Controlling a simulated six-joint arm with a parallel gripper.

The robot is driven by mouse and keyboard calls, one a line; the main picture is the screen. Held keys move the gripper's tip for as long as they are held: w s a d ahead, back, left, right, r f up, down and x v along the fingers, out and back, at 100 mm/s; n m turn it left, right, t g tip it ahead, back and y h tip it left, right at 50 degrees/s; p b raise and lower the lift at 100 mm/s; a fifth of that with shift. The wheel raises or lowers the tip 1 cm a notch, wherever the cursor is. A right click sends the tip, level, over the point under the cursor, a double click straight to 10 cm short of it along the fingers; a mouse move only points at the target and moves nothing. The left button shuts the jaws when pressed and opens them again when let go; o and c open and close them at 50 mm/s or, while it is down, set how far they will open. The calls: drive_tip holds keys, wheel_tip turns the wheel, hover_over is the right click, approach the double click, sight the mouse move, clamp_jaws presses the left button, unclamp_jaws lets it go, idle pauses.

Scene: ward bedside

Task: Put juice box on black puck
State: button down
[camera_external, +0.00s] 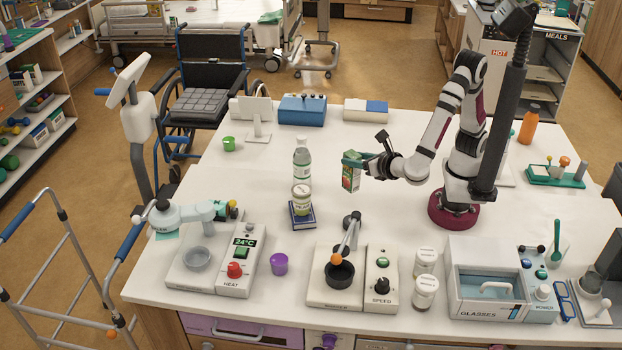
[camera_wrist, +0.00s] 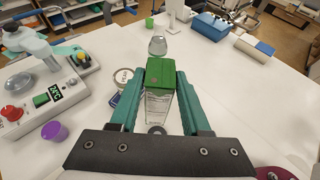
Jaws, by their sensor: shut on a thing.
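The juice box (camera_external: 350,178) is a small carton with a green top and a printed front. My gripper (camera_external: 355,160) is shut on it and holds it upright above the table, right of the clear bottle. In the wrist view its green top (camera_wrist: 162,75) sits between my two teal fingers. A black round piece (camera_external: 341,276) sits on the white base beside the SPEED box, below an orange ball on a lever. It is the most puck-like thing I see, but I cannot tell for certain that it is the puck. The juice box is well behind it and apart from it.
The clear bottle (camera_external: 302,157) and a jar (camera_external: 302,197) on a blue book (camera_external: 301,215) stand left of my gripper. A heater (camera_external: 236,262) and purple cup (camera_external: 279,263) are front left. White jars (camera_external: 425,291) and the GLASSES unit (camera_external: 487,282) are front right. The table's middle is mostly clear.

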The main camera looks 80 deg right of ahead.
drive_tip(key=shift+s+d+r, duration=0.1)
drive_tip(key=shift+s+d, duration=0.1)
drive_tip(key=shift+s, duration=0.6)
wheel_tip(320, 180, down, 13)
drive_tip(key=shift+w, duration=0.15)
drive_tip(key=shift+f, duration=0.2)
drive_tip(key=shift+c, duration=1.8)
unclamp_jaws()
